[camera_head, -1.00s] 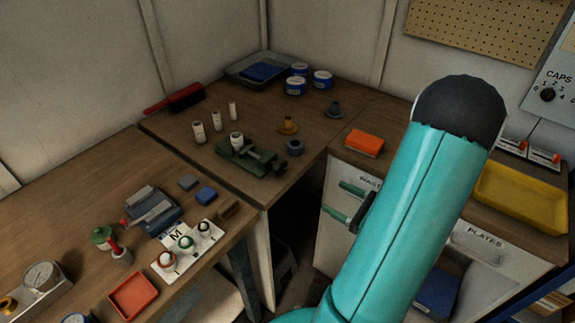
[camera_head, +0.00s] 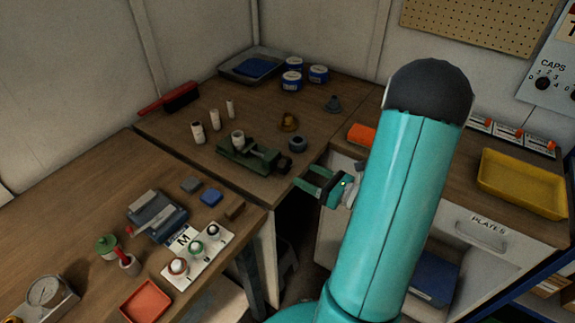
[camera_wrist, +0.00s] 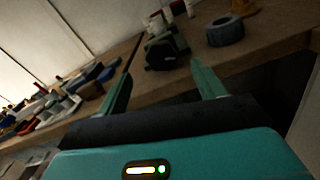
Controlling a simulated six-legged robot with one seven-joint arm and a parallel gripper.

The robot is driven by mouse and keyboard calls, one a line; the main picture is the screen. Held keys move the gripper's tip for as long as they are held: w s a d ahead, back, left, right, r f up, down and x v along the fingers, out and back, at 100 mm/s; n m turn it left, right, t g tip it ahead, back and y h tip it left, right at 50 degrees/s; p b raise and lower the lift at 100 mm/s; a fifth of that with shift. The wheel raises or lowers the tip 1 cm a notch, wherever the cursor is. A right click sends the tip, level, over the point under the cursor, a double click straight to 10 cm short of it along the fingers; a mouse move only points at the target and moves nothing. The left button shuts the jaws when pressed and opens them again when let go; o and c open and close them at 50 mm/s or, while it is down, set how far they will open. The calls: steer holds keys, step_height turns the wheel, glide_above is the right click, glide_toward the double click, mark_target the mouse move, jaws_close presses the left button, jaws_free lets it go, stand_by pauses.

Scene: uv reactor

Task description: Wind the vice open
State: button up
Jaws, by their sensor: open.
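The green vice (camera_head: 240,157) sits on the corner bench, with a white cylinder (camera_head: 238,138) standing at its jaws. Its dark end, where the handle would be (camera_head: 281,164), points right toward the bench edge; handle details are too small to tell. My gripper (camera_head: 302,178) is open and empty, to the right of the vice and apart from it, near the bench edge. In the wrist view the two green fingers (camera_wrist: 160,73) are spread, and the dark end of the vice (camera_wrist: 164,52) shows beyond them, between the fingertips.
A grey ring (camera_head: 298,144) and a brass part (camera_head: 289,122) stand close to the vice. White cylinders (camera_head: 198,132) stand behind it on the left. An orange block (camera_head: 361,134) lies on the right bench. A dark gap lies between the benches.

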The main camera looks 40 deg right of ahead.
mark_target(289, 166)
steer(key=x, duration=0.7)
steer(key=shift+w+a, duration=0.1)
steer(key=shift+w, duration=0.25)
steer(key=c, duration=1)
